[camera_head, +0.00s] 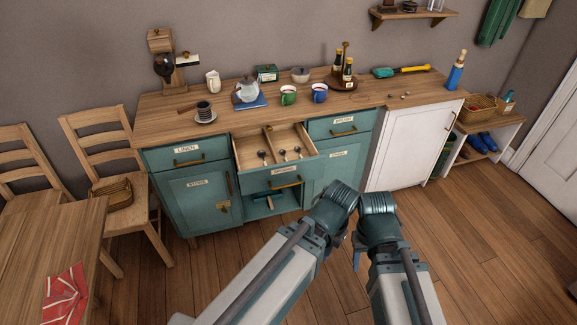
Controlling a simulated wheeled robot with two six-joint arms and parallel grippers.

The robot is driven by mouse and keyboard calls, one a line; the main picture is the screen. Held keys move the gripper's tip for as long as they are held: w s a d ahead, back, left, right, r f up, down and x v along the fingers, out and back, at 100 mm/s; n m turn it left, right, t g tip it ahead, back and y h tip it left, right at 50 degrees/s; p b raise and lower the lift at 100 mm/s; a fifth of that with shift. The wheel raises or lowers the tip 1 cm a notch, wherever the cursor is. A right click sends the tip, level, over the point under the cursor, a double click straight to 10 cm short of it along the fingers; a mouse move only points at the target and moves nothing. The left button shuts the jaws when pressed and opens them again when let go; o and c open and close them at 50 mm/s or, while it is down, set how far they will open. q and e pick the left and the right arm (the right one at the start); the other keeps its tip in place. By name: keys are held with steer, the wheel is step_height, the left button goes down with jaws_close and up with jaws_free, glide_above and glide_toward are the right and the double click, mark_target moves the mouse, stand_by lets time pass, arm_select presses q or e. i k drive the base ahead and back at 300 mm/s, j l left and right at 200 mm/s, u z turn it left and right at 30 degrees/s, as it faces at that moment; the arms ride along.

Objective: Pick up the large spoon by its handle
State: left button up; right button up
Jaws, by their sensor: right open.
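An open drawer (238,152) with wooden dividers stands out from the teal cabinet. Several dark-headed spoons lie in it. The leftmost spoon (263,154) looks a little larger, but they are too small to be sure which is the large one. Another spoon (282,151) and a third spoon (298,150) lie to its right. My two arms reach in from the bottom, right of and in front of the drawer. My right gripper (357,243) shows only in part between the arms, open and apart from the spoons. My left gripper is hidden behind its arm.
The countertop (225,122) holds a teapot (247,90), a green mug (288,95), a blue mug (319,93) and bottles (342,68). A white cabinet door (412,148) stands to the right. Chairs (105,150) and a table (50,245) stand left. Floor before the drawer is clear.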

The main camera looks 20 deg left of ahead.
mark_target(261, 153)
steer(key=i+j, duration=0.75)
steer(key=j, duration=0.2)
